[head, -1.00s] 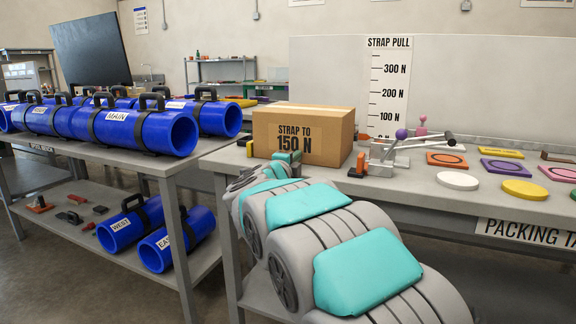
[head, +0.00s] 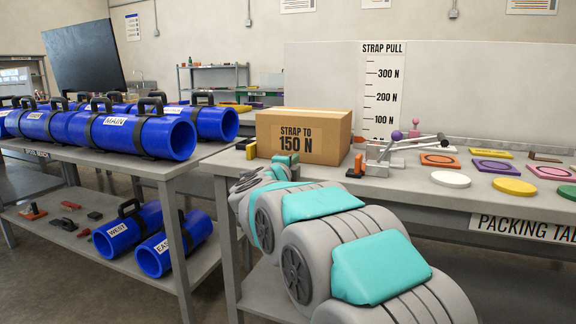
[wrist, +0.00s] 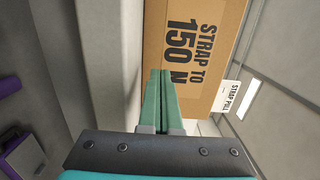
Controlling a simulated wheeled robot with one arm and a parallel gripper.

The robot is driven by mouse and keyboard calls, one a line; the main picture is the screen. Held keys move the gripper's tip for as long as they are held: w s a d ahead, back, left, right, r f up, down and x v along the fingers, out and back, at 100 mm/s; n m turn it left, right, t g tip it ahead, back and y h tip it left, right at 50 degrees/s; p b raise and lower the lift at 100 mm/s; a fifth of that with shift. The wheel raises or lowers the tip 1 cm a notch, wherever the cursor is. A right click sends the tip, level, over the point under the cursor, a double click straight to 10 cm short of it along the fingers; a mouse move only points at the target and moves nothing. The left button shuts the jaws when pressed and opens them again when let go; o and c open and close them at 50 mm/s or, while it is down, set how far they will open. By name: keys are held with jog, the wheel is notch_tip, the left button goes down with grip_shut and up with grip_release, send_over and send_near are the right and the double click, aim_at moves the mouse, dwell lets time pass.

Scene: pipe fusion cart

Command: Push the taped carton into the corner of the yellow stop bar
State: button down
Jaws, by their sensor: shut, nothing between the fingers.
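The taped carton (head: 280,142) stands upright on the packing table, its "STRAP TO 150 N" face towards me. A paler tape band runs along its top. My gripper (wrist: 165,74) is shut and empty in the wrist view, its green fingers together and their tips overlapping the lower edge of the carton's printed face (wrist: 205,25). I cannot tell whether they touch it. In the head view my arm mostly hides the gripper, low in front of the carton. A small yellow and dark piece (head: 251,150) shows at the carton's left; I cannot tell whether it is the stop bar.
A metal lever device (head: 385,155) with an orange and black block (head: 356,166) stands right of the carton. A white disc (head: 450,179) and several coloured pads lie farther right. Blue pipes (head: 130,132) fill the left cart. The strap pull board (head: 383,90) stands behind.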

jog(key=s+a+f+n+g+y, duration=0.2)
jog(key=s+a+f+n+y, duration=0.1)
jog(key=s+n+y, duration=0.4)
jog(key=s+a+f+n+g+y, duration=0.25)
jog(key=s+n, duration=0.35)
jog(key=s, duration=0.4)
jog(key=s+d+f+n+g+h, duration=0.1)
jog(key=s+d+f+n+g, duration=0.4)
jog(key=s+f, duration=0.55)
jog(key=s+d+f+n+g+h, duration=0.15)
jog(key=s+d+f+g, duration=0.55)
jog(key=s, duration=0.7)
jog(key=s+d+f+n+g+h, duration=0.1)
jog(key=s+d, duration=0.3)
jog(key=s, duration=0.4)
jog(key=s+d+f+g+h, duration=0.1)
jog(key=s+d+f, duration=0.3)
jog(key=s, duration=0.5)
jog(key=shift+d+f+n+g+b, duration=0.15)
jog(key=shift+d+n+g+b, duration=0.2)
jog(key=shift+d, duration=0.2)
